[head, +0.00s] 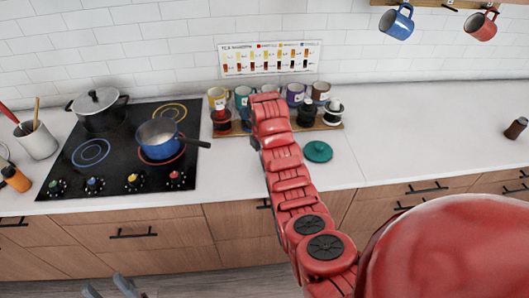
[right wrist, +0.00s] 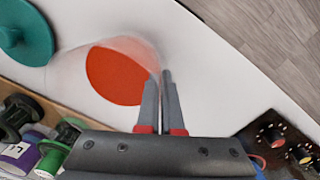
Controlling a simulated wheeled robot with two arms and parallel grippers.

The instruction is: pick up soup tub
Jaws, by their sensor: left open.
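The soup tub (right wrist: 117,73) is a clear container with red contents, seen from above in the right wrist view. My right gripper (right wrist: 165,75) is at its edge, with its two grey fingers close together and the tub's clear wall running between them. Whether the tub touches the counter is not clear. In the head view my red right arm hides the tub and the right fingers. A round teal lid (head: 318,151) lies on the counter right of that arm; it also shows in the right wrist view (right wrist: 22,32). My left gripper (head: 108,287) is open and empty at the bottom edge.
A wooden rack (head: 333,126) with mugs and jars stands behind my right arm. A black cooktop (head: 115,172) holds a blue saucepan (head: 158,139) and a grey pot (head: 98,110). Mugs hang at upper right.

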